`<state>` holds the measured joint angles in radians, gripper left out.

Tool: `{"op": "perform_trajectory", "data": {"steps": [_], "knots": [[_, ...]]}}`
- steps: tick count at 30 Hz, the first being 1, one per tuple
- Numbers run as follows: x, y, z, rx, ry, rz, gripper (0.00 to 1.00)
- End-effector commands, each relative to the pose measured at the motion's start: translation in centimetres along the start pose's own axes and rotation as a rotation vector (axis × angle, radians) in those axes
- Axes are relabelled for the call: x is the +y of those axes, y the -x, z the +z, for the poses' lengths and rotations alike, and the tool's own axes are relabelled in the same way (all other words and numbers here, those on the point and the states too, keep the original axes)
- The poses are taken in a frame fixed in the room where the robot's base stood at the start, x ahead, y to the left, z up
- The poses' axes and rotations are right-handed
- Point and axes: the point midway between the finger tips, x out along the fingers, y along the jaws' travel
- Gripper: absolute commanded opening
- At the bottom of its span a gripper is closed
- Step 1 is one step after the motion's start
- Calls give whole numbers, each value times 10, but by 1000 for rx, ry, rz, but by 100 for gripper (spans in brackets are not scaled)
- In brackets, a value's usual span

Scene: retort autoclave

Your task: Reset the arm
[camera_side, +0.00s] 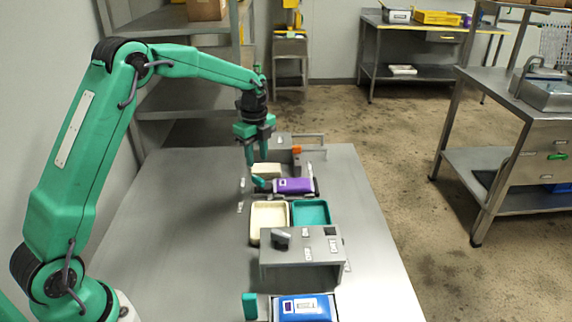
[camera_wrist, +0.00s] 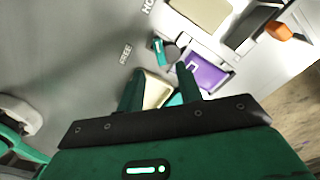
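My gripper (camera_side: 256,160) hangs from my arm above the far part of the steel table (camera_side: 180,210), pointing down. Its two fingers are apart with nothing held between them. In the wrist view my gripper (camera_wrist: 161,72) also shows a clear gap. Below it is a purple packet (camera_side: 295,186) lying in a grey fixture, which also shows in the wrist view as a purple packet (camera_wrist: 204,75). A small teal handle (camera_side: 261,183) is at the fixture's left side; it is the teal piece (camera_wrist: 158,47) in the wrist view.
A cream tray (camera_side: 268,205) and teal tray (camera_side: 325,212) sit nearer, before a grey box with a knob (camera_side: 281,239). A blue packet (camera_side: 304,309) is at the front. An orange-tipped part (camera_side: 296,150) stands beyond. The table's left side is clear.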

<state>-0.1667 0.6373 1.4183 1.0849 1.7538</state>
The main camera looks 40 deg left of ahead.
Motion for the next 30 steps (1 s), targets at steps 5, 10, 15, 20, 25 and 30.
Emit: {"op": "perform_trajectory", "data": {"steps": [5, 10, 15, 20, 25, 30], "knots": [[0, 8, 0, 0, 0, 1, 35], [0, 9, 0, 0, 0, 1, 35], [0, 9, 0, 0, 2, 0, 35], [4, 17, -3, -2, 28, -11, 35], [16, 38, -10, -4, 110, -38, 35], [38, 68, -21, -3, 245, -81, 35]]}}
